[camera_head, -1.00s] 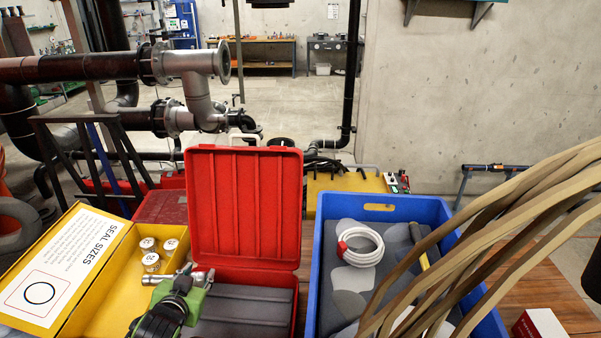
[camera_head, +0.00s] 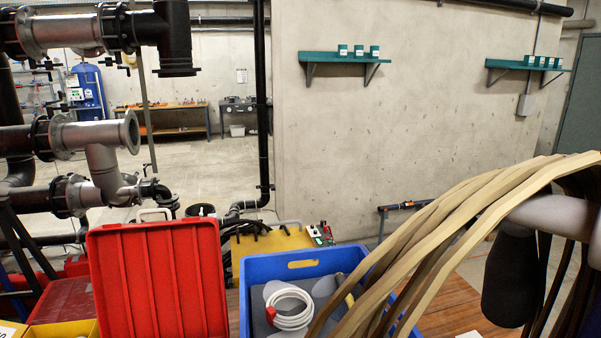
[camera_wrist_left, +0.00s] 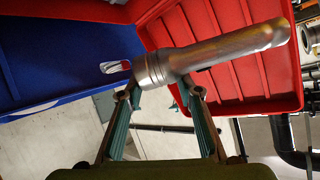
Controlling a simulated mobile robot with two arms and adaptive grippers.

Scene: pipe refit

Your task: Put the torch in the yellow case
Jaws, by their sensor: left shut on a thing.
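My left gripper (camera_wrist_left: 160,92) is shut on a silver metal torch (camera_wrist_left: 215,54), which lies across its fingertips in the left wrist view. The gripper and torch are out of the head view. The yellow case (camera_head: 66,331) shows only as a strip at the bottom left of the head view, with a corner of its white label. Its inside is cut off by the frame. My right gripper is not in view.
A red case (camera_head: 160,280) with its lid raised stands right of the yellow one. A blue crate (camera_head: 257,268) beside it holds a white coil (camera_head: 291,308). Tan strands (camera_head: 440,235) arch over its right side. A second yellow object (camera_head: 268,243) is behind.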

